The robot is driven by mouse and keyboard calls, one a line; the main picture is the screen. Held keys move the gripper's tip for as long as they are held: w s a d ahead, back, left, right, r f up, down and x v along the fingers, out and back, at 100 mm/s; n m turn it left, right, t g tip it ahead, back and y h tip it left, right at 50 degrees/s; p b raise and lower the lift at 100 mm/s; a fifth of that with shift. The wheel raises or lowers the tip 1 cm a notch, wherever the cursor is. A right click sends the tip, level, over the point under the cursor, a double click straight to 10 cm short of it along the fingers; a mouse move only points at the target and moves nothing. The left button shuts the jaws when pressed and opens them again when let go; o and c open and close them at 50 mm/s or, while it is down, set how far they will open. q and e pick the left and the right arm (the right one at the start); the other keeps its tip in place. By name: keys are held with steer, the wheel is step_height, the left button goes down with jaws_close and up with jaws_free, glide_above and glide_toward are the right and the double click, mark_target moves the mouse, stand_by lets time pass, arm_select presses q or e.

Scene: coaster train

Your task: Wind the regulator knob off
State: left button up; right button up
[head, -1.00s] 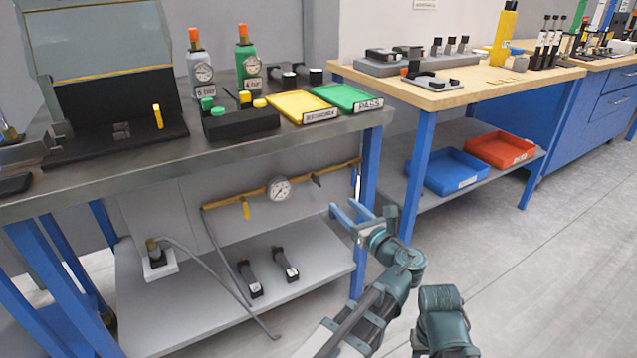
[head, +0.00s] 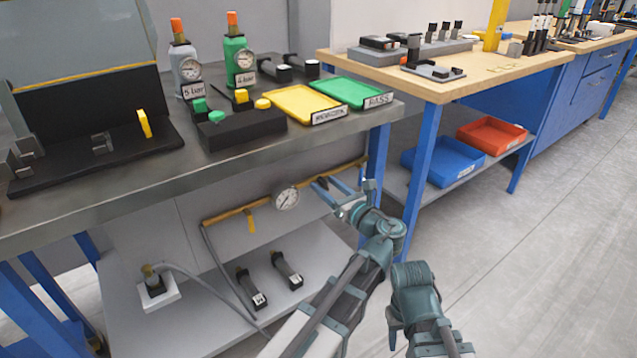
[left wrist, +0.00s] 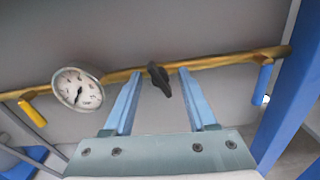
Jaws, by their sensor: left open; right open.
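The regulator knob (left wrist: 159,78) is a small black handle on the yellow pipe (left wrist: 218,62) under the steel bench. My left gripper (head: 324,183) is open, its two blue fingers pointing at the pipe. In the left wrist view the knob shows between the fingertips (left wrist: 160,73), with a gap on each side. I cannot tell how deep the knob lies between them. A round white gauge (head: 286,198) sits on the pipe left of the knob and also shows in the left wrist view (left wrist: 77,89).
A blue bench leg (left wrist: 292,85) stands close on the right. The lower shelf (head: 205,325) holds two dark cylinders and a brass fitting. The floor at right is clear.

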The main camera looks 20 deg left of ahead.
arm_select(q)
jaws_close()
stand_by(0.5)
